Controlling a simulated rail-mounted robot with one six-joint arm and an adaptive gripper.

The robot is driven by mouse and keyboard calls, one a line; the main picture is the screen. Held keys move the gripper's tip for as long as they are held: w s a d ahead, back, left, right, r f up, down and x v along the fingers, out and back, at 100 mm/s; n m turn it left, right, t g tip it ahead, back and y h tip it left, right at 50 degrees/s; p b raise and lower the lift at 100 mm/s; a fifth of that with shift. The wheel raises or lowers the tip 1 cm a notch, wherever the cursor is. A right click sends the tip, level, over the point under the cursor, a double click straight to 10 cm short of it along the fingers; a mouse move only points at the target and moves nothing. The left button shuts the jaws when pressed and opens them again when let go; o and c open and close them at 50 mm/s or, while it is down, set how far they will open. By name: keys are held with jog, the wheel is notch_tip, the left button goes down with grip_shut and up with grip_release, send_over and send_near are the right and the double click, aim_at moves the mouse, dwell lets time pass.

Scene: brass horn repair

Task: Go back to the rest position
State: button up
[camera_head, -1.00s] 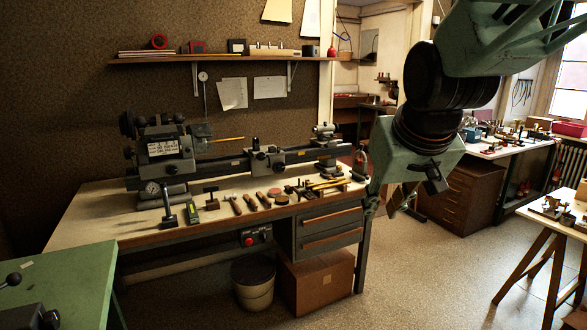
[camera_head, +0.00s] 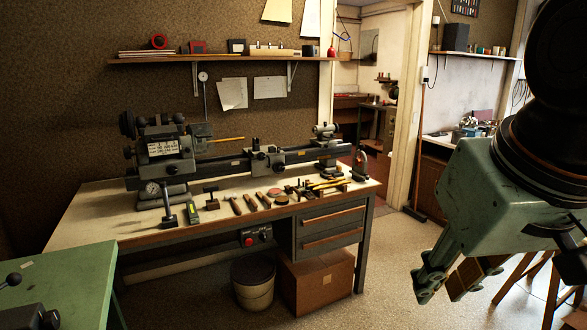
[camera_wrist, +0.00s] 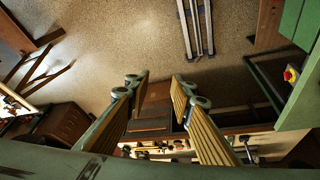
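My gripper (camera_head: 441,288) is at the right of the head view, hanging down in front of the floor to the right of the lathe bench (camera_head: 105,203). In the wrist view my gripper (camera_wrist: 160,83) shows its two ribbed fingers apart with nothing held between them. Floor and a wooden cabinet show behind the gap. The upper part of my arm fills the right edge of the head view and hides much of the bench area behind it.
A lathe (camera_head: 235,163) and several hand tools are on the bench. A cardboard box (camera_head: 318,284) and a bucket (camera_head: 253,283) stand under it. A green table (camera_head: 75,270) is at the left front. Trestle legs (camera_head: 535,285) stand at the right. Open floor lies between.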

jog(key=s+f, duration=0.1)
jog(key=s, duration=0.8)
jog(key=shift+s+f+g, duration=0.25)
jog(key=shift+f+g, duration=0.1)
jog(key=shift+g, duration=0.05)
dwell(0.6)
